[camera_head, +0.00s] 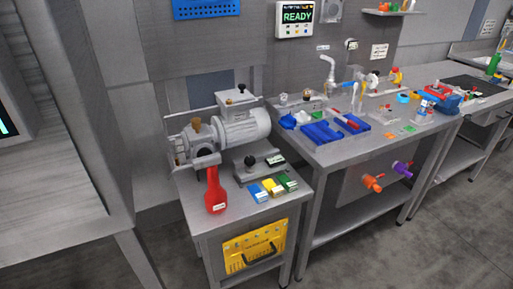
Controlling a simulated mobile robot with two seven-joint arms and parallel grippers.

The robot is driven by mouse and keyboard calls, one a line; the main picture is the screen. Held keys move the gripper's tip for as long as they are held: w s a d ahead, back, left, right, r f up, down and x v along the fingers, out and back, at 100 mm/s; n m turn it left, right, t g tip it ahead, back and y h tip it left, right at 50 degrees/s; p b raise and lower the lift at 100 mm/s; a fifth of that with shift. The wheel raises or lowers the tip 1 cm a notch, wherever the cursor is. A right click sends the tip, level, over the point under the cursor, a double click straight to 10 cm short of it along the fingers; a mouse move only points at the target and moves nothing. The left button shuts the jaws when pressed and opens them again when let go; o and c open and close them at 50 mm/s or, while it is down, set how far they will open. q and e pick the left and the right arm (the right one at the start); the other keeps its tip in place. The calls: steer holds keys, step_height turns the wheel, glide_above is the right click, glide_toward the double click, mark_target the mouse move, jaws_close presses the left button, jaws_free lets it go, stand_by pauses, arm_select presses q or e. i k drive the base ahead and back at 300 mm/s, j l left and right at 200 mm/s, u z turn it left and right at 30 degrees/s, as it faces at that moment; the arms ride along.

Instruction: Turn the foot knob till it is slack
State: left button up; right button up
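A grey machine with a ribbed motor (240,128) stands on a small metal cart (213,222) left of the middle. A black knob (249,160) sits on a grey plate (257,172) in front of the motor. A brown-topped knob (196,124) stands upright at the machine's left end. I cannot tell for sure which is the foot knob, or whether it is tight or slack. Neither of my grippers shows in this view.
A red-handled tool (214,193) and blue, yellow and green blocks (272,188) lie on the cart top. A steel bench (345,150) with blue trays and a tap stands right of it. Orange and purple valves (372,183) stick out below the bench. Floor at right is clear.

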mark_target(249, 160)
steer(key=i+l+u, duration=0.1)
steer(key=l, duration=0.25)
steer(key=i+l, duration=0.25)
steer(key=i+l+u, duration=0.15)
steer(key=l, duration=0.25)
